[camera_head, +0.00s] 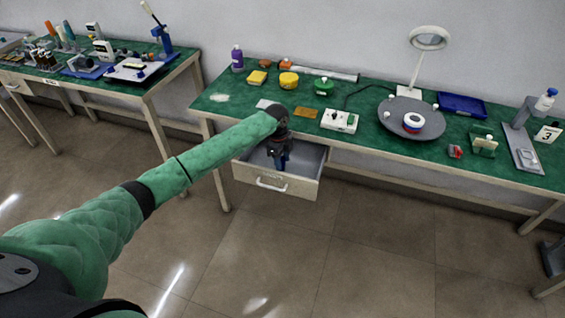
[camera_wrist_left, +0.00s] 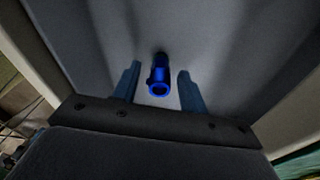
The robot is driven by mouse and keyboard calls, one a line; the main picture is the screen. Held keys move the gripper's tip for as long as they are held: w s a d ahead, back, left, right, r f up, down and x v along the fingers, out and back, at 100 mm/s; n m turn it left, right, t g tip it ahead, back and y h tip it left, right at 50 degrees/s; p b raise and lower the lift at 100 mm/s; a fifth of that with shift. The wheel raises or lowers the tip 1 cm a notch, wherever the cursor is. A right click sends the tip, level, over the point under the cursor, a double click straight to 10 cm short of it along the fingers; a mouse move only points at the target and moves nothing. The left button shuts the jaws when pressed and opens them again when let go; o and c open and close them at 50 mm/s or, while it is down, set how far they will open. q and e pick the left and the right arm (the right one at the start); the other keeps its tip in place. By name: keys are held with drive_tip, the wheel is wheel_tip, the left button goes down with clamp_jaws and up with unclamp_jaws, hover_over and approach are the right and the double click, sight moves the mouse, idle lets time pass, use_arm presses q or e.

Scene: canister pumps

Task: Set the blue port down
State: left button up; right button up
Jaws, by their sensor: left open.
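The blue port (camera_wrist_left: 159,80) is a small blue cylinder with a ring-shaped open end. In the left wrist view it lies inside the grey drawer, between my two fingers, with a gap on each side. My left gripper (camera_wrist_left: 158,85) is open around it and does not appear to touch it. In the head view my left gripper (camera_head: 281,163) reaches down into the open drawer (camera_head: 290,187) under the green-topped table. The port cannot be told apart from the gripper there. My right gripper is out of view.
The green table (camera_head: 380,150) above the drawer holds a white switch box (camera_head: 340,121), a dark round turntable (camera_head: 420,125) with a ring on it, a lamp (camera_head: 428,40) and several small things. A second table (camera_head: 150,85) stands at the left. The drawer walls are close around the gripper.

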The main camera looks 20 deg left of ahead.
sight(282, 157)
use_arm(q)
drive_tip(key=r, duration=0.3)
drive_tip(key=r+b, duration=0.1)
drive_tip(key=shift+w+a+r, duration=0.1)
drive_tip(key=shift+a+r, duration=0.2)
drive_tip(key=shift+r, duration=0.1)
wheel_tip(282, 157, up, 6)
drive_tip(key=shift+a+b, duration=0.3)
drive_tip(key=shift+b, duration=0.1)
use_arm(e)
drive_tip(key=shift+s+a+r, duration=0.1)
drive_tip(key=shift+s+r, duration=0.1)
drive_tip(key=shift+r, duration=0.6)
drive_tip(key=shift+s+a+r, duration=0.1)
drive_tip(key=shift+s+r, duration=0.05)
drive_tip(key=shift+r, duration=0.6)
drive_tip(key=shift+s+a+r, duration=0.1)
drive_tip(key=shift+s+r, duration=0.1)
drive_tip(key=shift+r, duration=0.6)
use_arm(q)
drive_tip(key=shift+r, duration=0.1)
